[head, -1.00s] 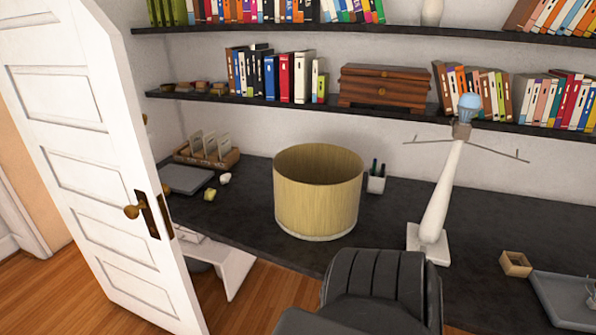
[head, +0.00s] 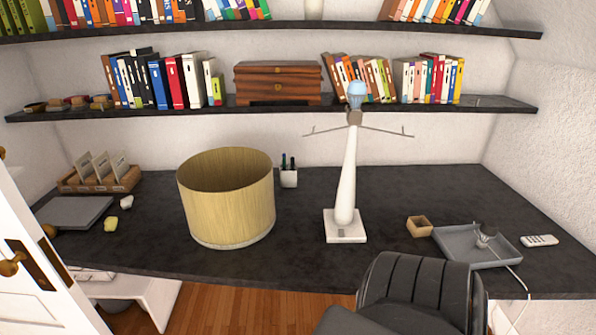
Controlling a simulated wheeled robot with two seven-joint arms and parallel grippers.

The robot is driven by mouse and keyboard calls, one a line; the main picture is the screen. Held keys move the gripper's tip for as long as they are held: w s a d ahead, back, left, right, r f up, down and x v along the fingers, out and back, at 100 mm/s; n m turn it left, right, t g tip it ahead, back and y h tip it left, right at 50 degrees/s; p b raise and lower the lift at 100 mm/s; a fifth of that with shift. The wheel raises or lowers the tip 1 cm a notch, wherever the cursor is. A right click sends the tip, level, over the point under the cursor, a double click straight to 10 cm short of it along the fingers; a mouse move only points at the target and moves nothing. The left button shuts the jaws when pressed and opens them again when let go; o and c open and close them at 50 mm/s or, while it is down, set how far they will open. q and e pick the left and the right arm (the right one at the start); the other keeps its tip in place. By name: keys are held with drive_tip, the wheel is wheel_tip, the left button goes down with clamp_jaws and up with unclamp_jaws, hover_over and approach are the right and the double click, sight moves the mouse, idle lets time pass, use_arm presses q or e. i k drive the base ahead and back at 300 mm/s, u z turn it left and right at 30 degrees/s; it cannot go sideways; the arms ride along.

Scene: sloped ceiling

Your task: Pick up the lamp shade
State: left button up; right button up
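The lamp shade (head: 228,205) is a wide, open-topped drum of yellowish wood-like material with a pale lower rim. It stands upright on the dark desk (head: 400,200), left of the middle of the head view and close to the desk's front edge. The white lamp base (head: 344,195) stands upright to its right, apart from it, with a bare blue bulb (head: 357,92) and thin side arms at its top. Neither of my grippers shows in the head view.
A black chair (head: 415,290) stands at the desk's front, right of the shade. A white door (head: 40,280) is at lower left. A pen cup (head: 288,177) stands behind the shade. A small wooden box (head: 419,226) and grey tray (head: 470,245) lie right. Shelves (head: 280,106) run above.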

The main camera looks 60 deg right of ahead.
sight(227, 195)
drive_tip(key=z, duration=1.5)
